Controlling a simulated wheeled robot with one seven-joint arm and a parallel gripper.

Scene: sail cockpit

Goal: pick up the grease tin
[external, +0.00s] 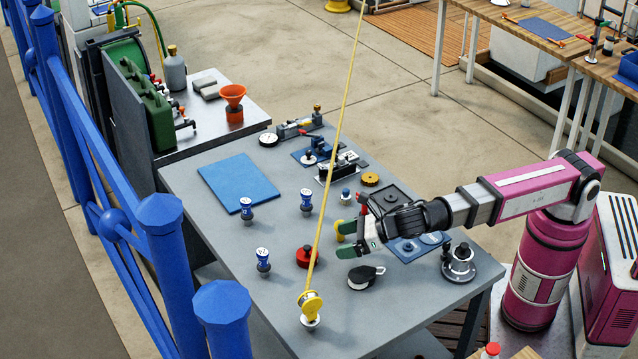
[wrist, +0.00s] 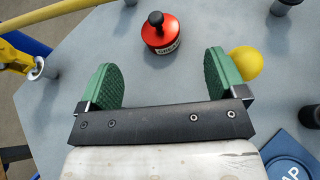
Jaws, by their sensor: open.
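The grease tin (external: 307,257) is a short red tin with a black knob on top, standing on the grey table. In the wrist view the tin (wrist: 162,36) shows part of a label and lies just beyond the fingertips, roughly centred between them. My gripper (external: 348,238) has green pads and is to the right of the tin in the external view. In the wrist view my gripper (wrist: 159,65) is open, with bare table between its fingers. It does not touch the tin.
A yellow ball (wrist: 246,62) is close beside the right finger. A black-and-white block (external: 365,277) lies nearby. Blue-topped posts (external: 263,260) stand further left. A blue mat (external: 238,182) lies behind.

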